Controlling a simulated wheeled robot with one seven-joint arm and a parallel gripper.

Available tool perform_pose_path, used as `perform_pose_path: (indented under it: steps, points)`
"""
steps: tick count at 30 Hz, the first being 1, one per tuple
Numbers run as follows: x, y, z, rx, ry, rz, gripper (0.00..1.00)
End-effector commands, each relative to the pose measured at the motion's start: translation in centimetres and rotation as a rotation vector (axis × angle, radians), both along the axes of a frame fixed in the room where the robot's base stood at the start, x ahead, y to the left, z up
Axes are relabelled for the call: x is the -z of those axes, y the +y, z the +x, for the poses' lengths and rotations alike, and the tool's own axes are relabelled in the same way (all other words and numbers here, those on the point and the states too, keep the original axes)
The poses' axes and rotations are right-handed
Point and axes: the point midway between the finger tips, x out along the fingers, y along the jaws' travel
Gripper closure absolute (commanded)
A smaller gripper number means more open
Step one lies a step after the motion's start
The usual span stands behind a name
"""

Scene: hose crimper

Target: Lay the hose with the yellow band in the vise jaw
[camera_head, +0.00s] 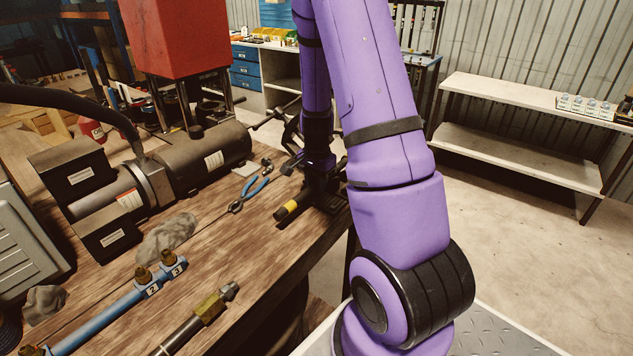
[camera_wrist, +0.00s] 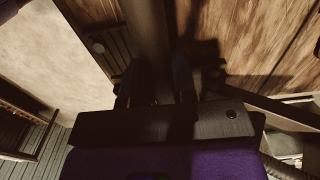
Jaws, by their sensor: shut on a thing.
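The black hose with the yellow band (camera_head: 288,210) lies near the far right edge of the workbench, its banded end pointing to the lower left. My gripper (camera_head: 318,163) is at the dark assembly there, partly hidden by my purple arm. In the wrist view the hose (camera_wrist: 150,35) runs as a dark cylinder between my fingers (camera_wrist: 156,85), which are shut on it. The dark metal parts at the bench edge (camera_head: 327,195) look like the vise. Its jaw opening is hidden, so I cannot tell whether the hose rests in it.
Blue-handled pliers (camera_head: 248,194) lie left of the hose. A grey rag (camera_head: 167,238), a blue manifold (camera_head: 110,318) and another dark hose with a brass fitting (camera_head: 205,310) lie nearer. A black motor unit (camera_head: 205,158) and red press (camera_head: 178,38) stand left. Shelves (camera_head: 530,105) stand right.

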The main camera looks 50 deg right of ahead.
Motion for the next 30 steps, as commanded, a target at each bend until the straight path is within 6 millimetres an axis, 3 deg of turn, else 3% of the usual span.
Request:
perform_pose_path:
  steps: [23, 24, 27, 30]
  points:
    - [0.30, -0.01, 0.02, 0.000, -0.001, -0.001, 1.00]
    - [0.30, -0.01, 0.02, 0.000, -0.001, -0.001, 0.65]
    - [0.30, -0.02, 0.01, 0.000, 0.000, 0.000, 0.44]
    - [0.30, -0.02, 0.01, 0.000, 0.000, 0.000, 0.44]
